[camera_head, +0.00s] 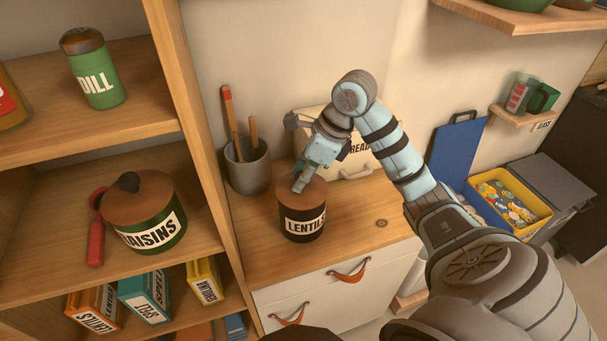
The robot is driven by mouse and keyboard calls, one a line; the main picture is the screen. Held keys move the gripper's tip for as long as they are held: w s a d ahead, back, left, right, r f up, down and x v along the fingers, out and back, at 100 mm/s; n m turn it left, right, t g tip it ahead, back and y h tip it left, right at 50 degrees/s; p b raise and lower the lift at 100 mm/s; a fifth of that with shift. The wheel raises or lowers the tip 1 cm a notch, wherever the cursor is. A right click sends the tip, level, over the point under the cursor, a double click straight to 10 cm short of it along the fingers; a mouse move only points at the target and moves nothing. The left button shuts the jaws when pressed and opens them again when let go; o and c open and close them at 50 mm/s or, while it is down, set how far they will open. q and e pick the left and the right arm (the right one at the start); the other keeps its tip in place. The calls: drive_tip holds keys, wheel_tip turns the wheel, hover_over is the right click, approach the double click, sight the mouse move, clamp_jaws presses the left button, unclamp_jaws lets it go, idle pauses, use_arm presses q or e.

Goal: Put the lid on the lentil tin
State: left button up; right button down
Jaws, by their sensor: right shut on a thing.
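The lentil tin (303,232) is dark with a white "LENTILS" label and stands upright on the wooden counter. A brown lid (315,194) is at the tin's top, lined up with it. I cannot tell whether it is fully seated. My right gripper (299,186) reaches down from above and is shut on the lid, with its fingertips at the middle of the lid's top. The fingers hide the lid's knob. My left gripper is not in view.
A grey pot (248,170) with wooden utensils stands left of the tin. A bread box (360,160) stands behind my right arm. A shelf with a raisins tin (150,229) is at the left. The counter (375,222) right of the lentil tin is clear.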

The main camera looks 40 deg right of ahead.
drive_tip(key=shift+f, duration=0.1)
drive_tip(key=c, duration=1.2)
unclamp_jaws()
wheel_tip(320, 180, up, 7)
drive_tip(key=p, duration=0.6)
